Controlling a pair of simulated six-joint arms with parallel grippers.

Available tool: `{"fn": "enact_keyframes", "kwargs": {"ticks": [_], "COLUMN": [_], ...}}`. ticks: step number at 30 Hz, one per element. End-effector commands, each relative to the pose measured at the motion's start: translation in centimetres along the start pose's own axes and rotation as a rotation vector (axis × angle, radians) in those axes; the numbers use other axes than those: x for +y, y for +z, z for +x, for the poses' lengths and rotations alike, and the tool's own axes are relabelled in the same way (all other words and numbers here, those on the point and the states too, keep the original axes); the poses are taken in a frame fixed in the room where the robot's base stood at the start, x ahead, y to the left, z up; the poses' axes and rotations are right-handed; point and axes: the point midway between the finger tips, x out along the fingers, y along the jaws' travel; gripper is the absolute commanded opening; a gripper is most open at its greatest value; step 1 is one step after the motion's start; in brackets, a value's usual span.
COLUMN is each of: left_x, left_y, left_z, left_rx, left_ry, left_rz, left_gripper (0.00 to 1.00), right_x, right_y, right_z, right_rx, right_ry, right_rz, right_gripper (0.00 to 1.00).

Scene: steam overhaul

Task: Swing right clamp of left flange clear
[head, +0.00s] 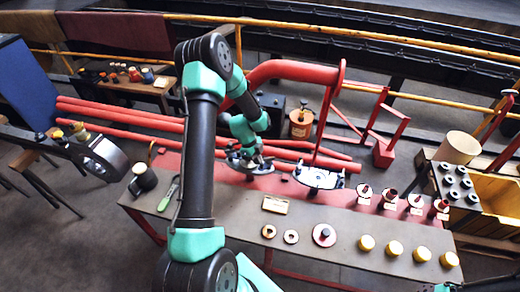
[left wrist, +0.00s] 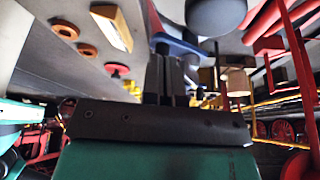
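My left gripper (head: 250,160) is low over the left flange fixture (head: 236,156), a pale plate with dark parts at the bench's back edge. The arm's wrist hides much of this fixture, and I cannot make out its right clamp in the head view. In the left wrist view the dark fingers (left wrist: 172,75) are close together, with no object clearly seen between them. A blue bar (left wrist: 185,46) and a grey rounded part (left wrist: 215,14) show just beyond the fingertips. A second flange fixture (head: 320,178) sits to the right.
The bench (head: 330,230) carries a wooden block (head: 276,204), ring washers (head: 291,237), a red disc (head: 324,235), several yellow caps (head: 394,248) and red-and-white fittings (head: 390,196). A red pipe (head: 290,70) with an upright flange stands behind. Red tubes (head: 130,115) lie at the back left.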

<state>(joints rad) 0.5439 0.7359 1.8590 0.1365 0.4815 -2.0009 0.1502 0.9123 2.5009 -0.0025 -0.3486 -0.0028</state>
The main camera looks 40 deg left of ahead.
Motion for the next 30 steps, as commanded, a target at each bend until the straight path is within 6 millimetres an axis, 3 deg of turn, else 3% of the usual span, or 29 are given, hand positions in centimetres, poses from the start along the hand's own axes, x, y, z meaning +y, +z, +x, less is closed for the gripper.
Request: {"fn": "enact_keyframes", "kwargs": {"ticks": [30], "left_x": [0.95], "left_y": [-0.87], "left_z": [0.77], "left_rx": [0.002], "left_ry": [-0.062], "left_rz": [-0.179], "left_gripper": [0.0], "right_x": [0.0], "right_y": [0.0], "right_z": [0.0], "right_rx": [0.0], "right_ry": [0.0], "right_rz": [0.0], "right_gripper": [0.43]}}
